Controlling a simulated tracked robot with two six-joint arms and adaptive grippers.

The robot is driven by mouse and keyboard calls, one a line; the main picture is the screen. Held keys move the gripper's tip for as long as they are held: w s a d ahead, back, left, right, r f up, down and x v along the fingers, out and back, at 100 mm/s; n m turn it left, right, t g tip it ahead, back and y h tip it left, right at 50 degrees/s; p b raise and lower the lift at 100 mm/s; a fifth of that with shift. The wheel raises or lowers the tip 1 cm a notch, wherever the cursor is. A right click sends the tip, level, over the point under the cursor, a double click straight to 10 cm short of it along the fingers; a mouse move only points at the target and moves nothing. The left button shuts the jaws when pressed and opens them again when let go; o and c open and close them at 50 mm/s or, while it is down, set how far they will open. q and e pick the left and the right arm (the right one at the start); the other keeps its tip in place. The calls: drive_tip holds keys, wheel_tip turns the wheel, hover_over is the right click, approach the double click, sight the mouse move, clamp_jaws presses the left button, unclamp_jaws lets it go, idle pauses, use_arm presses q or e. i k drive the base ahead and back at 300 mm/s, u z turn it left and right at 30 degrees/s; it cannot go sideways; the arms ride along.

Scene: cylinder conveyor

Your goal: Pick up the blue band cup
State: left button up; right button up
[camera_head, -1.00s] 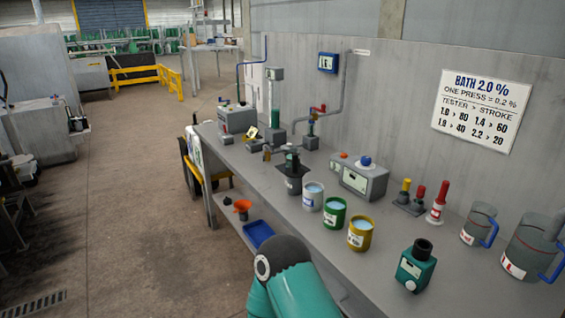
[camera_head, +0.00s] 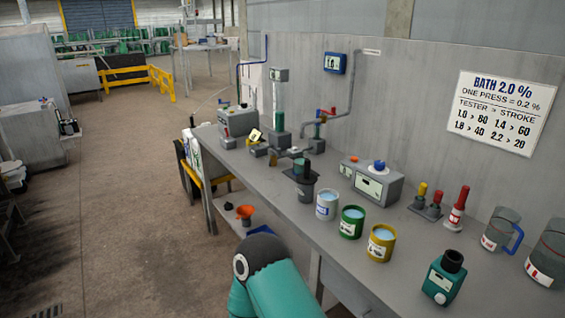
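The blue band cup (camera_head: 327,206) is a pale cup with a blue mark on its side and light blue liquid inside. It stands upright on the grey workbench (camera_head: 330,243). Beside it stand a green cup (camera_head: 350,224) and a yellow cup (camera_head: 381,245), in a row running toward the lower right. One of my teal arms shows at the bottom centre, left of the cups and apart from them. Neither gripper shows.
A dark vessel under a spout (camera_head: 303,188) stands just behind the blue band cup. A grey box with a blue knob (camera_head: 378,186) is to the right. A teal device (camera_head: 442,279) stands on the near right. An orange funnel (camera_head: 245,212) is below the bench.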

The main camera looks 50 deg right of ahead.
sight(299, 157)
drive_tip(key=i, duration=2.7)
drive_tip(key=z, duration=2.6)
drive_tip(key=i, duration=0.6)
drive_tip(key=u, duration=0.2)
drive_tip(key=k, duration=0.5)
drive_tip(key=z, duration=0.15)
